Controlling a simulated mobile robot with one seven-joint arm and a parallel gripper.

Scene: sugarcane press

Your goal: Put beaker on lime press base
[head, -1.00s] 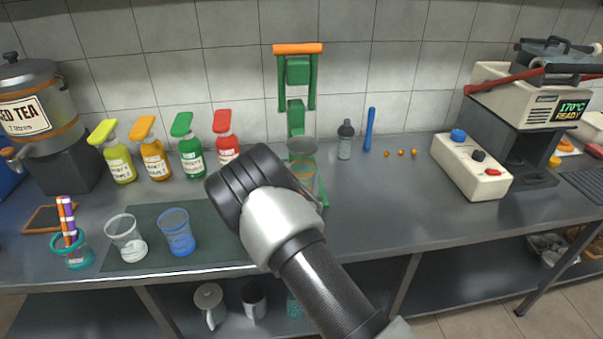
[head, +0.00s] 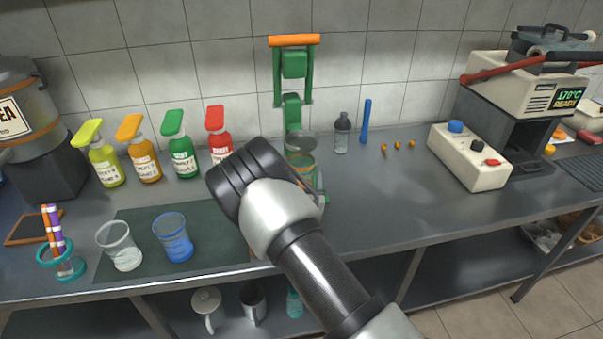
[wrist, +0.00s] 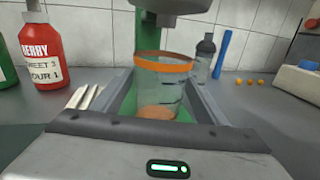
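The beaker, a clear cup with an orange rim (wrist: 163,64), stands upright on the green base of the lime press, under its grey pressing head (wrist: 172,5). It also shows in the head view (head: 303,162), partly behind my arm. The green press with an orange handle (head: 294,40) stands against the wall; its base (wrist: 185,115) is mostly hidden by the beaker and my gripper. My gripper (wrist: 162,90) has one finger on each side of the beaker. The fingers look spread, with green base showing between them and the beaker's lower part; contact near the fingertips is unclear.
A red bottle (wrist: 43,45) is left of the press. A grey-capped bottle (head: 341,135), a blue stick (head: 366,120) and small orange fruits (head: 397,144) are to the right. Two cups, one blue (head: 174,238), stand on a dark mat (head: 205,215).

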